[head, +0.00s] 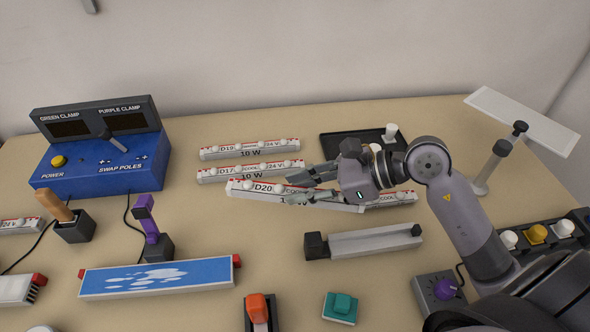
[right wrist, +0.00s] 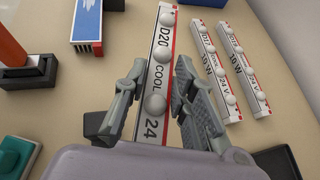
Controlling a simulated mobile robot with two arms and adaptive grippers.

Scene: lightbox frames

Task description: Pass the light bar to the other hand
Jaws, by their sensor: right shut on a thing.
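A white light bar marked D20 (head: 250,188), with a red stripe and round white bulbs, is held over the middle of the table. My right gripper (head: 300,189) is shut on it, with the fingers along its two long sides, and hides part of the bar in the head view. In the right wrist view the same bar (right wrist: 163,45) runs lengthwise between the fingers, its lettering showing D20, COOL and 24. My left gripper is in neither view.
Light bars D19 (head: 250,150) and D17 (head: 240,173) lie behind. A grey fixture (head: 365,242) and a blue-and-white panel (head: 160,278) stand in front. A blue control box (head: 100,165) is at left, a black tray (head: 345,140) behind. A white panel on a stand (head: 525,120) is at right.

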